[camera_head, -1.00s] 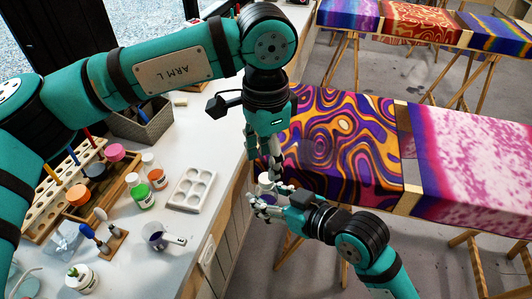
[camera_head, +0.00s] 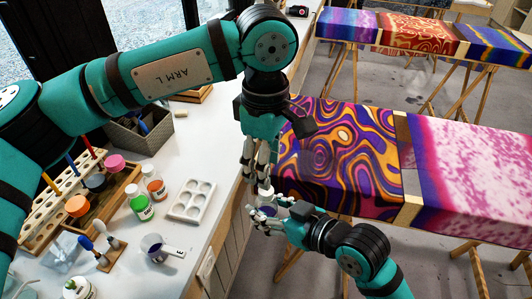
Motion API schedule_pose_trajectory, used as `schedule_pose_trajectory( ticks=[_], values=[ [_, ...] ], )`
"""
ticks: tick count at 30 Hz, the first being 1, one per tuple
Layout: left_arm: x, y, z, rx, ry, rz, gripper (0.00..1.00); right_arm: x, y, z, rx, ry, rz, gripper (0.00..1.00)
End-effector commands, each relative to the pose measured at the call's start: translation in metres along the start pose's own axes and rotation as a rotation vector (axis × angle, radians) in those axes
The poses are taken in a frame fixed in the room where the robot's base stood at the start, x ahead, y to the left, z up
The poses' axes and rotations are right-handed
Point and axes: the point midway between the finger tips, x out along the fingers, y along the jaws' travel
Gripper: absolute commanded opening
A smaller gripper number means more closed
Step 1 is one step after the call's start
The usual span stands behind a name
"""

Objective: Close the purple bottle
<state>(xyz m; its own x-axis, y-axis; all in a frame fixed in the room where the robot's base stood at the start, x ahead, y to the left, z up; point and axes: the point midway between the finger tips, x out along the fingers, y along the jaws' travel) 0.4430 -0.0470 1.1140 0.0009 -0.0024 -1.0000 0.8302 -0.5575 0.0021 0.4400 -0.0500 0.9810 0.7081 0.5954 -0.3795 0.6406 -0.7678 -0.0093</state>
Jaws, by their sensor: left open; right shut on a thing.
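The purple bottle (camera_head: 268,210) is small and mostly covered by my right gripper (camera_head: 262,216), which is shut on it and holds it upright beyond the counter's edge. A white cap (camera_head: 265,191) shows at the top of the bottle; I cannot tell how tightly it sits. My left gripper (camera_head: 257,178) points down from above, open, with its fingertips right at the cap. Whether the fingers touch the cap is too small to tell.
The white counter (camera_head: 190,145) at left holds a green bottle (camera_head: 139,203), an orange bottle (camera_head: 153,182), a white palette (camera_head: 191,201) and a measuring cup (camera_head: 155,246). A patterned silk frame (camera_head: 340,150) stands close behind my grippers.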

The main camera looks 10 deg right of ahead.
Motion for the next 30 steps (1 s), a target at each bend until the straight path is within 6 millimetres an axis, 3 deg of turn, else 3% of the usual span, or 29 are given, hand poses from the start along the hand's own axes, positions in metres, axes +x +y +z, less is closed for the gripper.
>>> schedule_pose_trajectory(
  ticks=[21, 30],
  values=[
    [-0.013, 0.0, 0.0, -1.761, -0.001, 0.001, 0.47, 0.0, 0.0, 0.0, 0.0, 0.001, 0.0, 0.0],
    [-0.017, 0.0, 0.0, -2.363, -0.001, 0.001, 0.47, 0.0, 0.0, 0.0, 0.0, 0.001, 0.0, 0.0]
  ],
)
